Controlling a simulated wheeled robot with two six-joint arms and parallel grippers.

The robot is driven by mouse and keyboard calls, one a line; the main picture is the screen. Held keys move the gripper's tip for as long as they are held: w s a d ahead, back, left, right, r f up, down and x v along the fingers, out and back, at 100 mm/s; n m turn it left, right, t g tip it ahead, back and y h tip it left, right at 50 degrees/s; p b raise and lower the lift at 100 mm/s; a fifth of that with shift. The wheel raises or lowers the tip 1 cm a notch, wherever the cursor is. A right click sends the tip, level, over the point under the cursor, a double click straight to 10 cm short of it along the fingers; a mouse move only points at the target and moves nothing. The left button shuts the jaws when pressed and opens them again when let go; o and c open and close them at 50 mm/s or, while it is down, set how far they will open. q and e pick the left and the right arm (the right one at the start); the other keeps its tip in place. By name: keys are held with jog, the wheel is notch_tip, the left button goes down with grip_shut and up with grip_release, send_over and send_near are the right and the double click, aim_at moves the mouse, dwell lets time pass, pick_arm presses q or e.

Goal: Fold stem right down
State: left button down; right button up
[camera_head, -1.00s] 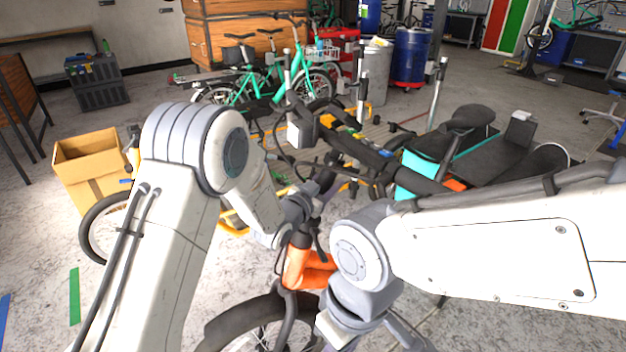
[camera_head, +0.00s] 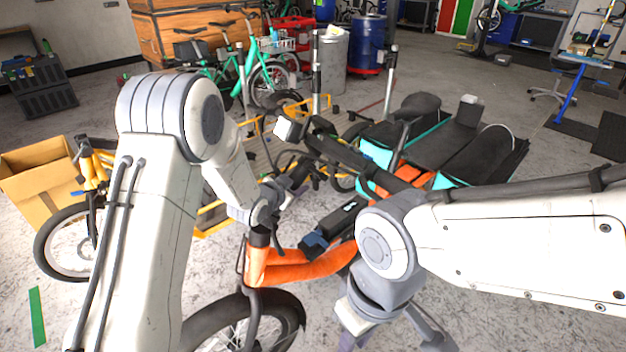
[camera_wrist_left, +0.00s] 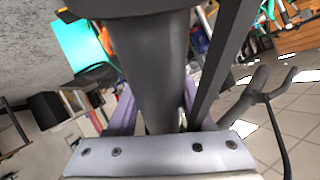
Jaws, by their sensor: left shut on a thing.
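The orange cargo bike frame (camera_head: 300,268) stands low in the middle of the head view, with its front wheel (camera_head: 240,325) below. My left gripper (camera_head: 268,205) is at the top of the bike's head tube. In the left wrist view its purple fingers are shut around a dark grey tube, the stem (camera_wrist_left: 155,60). The stem is mostly hidden behind my left wrist in the head view. Dark handlebar parts (camera_head: 297,175) show just beyond the gripper. My right gripper (camera_head: 388,332) is low in the picture, apart from the stem, its fingers spread and empty.
A black box with a blue end (camera_head: 335,225) sits behind the orange frame. A cardboard box (camera_head: 35,180) stands left. Bare floor shows at lower right.

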pick_arm(q)
jog(key=shift+c, duration=1.4)
grip_release()
jog(key=shift+w+a+r, duration=0.1)
jog(key=shift+r, duration=0.1)
jog(key=shift+a+r, duration=0.1)
jog(key=shift+r, duration=0.05)
jog(key=v, duration=1)
jog(key=shift+s+d+f, duration=0.2)
jog(key=shift+s+f, duration=0.1)
jog(key=shift+s, duration=0.05)
